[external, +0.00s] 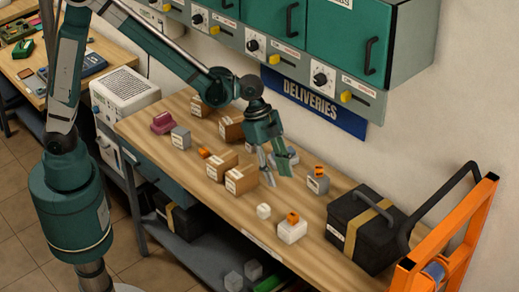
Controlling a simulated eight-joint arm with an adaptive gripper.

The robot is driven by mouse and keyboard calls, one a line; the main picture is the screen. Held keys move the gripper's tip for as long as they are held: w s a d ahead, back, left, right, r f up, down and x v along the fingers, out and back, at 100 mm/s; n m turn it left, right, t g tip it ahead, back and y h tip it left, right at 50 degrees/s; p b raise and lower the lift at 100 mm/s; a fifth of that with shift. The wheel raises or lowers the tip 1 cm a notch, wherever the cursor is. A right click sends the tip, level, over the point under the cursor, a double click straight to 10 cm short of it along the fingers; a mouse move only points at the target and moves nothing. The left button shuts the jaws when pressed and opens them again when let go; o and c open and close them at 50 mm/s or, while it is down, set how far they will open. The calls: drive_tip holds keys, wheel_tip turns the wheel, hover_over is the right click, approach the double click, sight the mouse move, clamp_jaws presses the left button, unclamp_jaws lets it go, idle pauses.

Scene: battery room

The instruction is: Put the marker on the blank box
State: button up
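I cannot make out a marker for certain; the small items on the wooden workbench are too small to tell. Brown cardboard boxes stand in the middle of the bench: a front one (241,181) with a pale label, one beside it (220,166), and two farther back (230,128) (201,106). I cannot tell which box is blank. A small plain white cube (263,211) stands toward the front edge. My gripper (277,174) points down just right of the front cardboard box. Its fingers look apart, with nothing visible between them.
A white box (292,231) and a grey box (318,183) have orange items on top. A black strapped case (362,229) and an orange hand truck (455,240) stand right. A pink object (162,122) and grey box (181,138) are left. Green cabinets hang above.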

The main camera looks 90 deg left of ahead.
drive_tip(key=s+a+r+n+t+y, duration=0.1)
drive_tip(key=s+a+r+n, duration=0.1)
drive_tip(key=s+r, duration=0.5)
drive_tip(key=s+a+r+n+t+y, duration=0.1)
drive_tip(key=s+r+n, duration=0.1)
drive_tip(key=s+r, duration=0.6)
drive_tip(key=s+a+n+t, duration=0.1)
drive_tip(key=s+a+n, duration=0.1)
drive_tip(key=s, duration=0.7)
drive_tip(key=s+a+f+n+y, duration=0.1)
drive_tip(key=s+a+n, duration=0.1)
drive_tip(key=s, duration=0.8)
drive_tip(key=shift+s+t, duration=0.2)
drive_tip(key=shift+t, duration=0.2)
